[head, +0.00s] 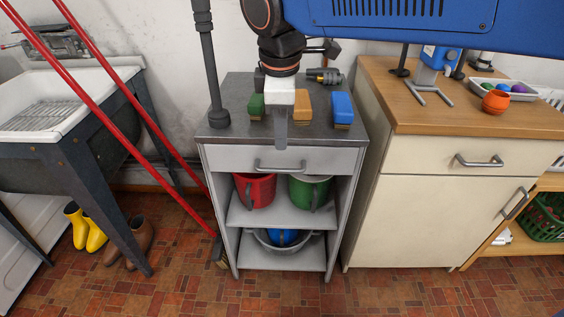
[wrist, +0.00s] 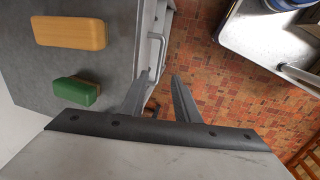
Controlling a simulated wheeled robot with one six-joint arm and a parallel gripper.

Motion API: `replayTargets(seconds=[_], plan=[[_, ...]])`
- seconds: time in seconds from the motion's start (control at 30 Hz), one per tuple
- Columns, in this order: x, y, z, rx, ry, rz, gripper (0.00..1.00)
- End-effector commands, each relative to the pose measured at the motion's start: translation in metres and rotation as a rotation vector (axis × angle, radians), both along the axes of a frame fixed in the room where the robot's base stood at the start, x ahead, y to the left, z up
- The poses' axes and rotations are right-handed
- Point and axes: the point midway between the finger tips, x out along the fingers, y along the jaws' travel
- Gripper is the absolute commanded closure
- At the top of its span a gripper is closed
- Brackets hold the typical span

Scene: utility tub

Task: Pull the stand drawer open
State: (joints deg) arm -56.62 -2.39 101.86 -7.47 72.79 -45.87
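The grey stand (head: 228,137) has a pale drawer (head: 230,158) under its top, and the drawer front looks flush with the frame. Its grey bar handle (head: 280,169) is centred on the front and also shows in the wrist view (wrist: 161,48). My gripper (head: 280,147) points down just above the handle, in front of the stand's top edge. In the wrist view my gripper's two fingers (wrist: 160,78) are spread apart with nothing between them. The handle lies just beyond the fingertips, and I see no contact.
Green (head: 256,107), orange (head: 302,105) and blue (head: 342,108) brushes lie on the stand top. A red pot (head: 262,190) and a green pot (head: 308,190) sit on the shelf below. A cream cabinet (head: 430,190) stands right; red poles (head: 120,115) lean left. The floor in front is clear.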

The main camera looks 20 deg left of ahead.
Motion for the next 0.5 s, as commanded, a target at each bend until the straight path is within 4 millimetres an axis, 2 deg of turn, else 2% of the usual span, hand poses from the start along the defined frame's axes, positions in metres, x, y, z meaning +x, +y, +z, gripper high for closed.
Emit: replayTargets(seconds=[0.1, 0.5], plan=[[0.004, 0.0, -0.022, -0.004, 0.002, -0.001, 0.71], [0.016, 0.003, -0.088, -0.002, 0.002, -0.001, 0.71]])
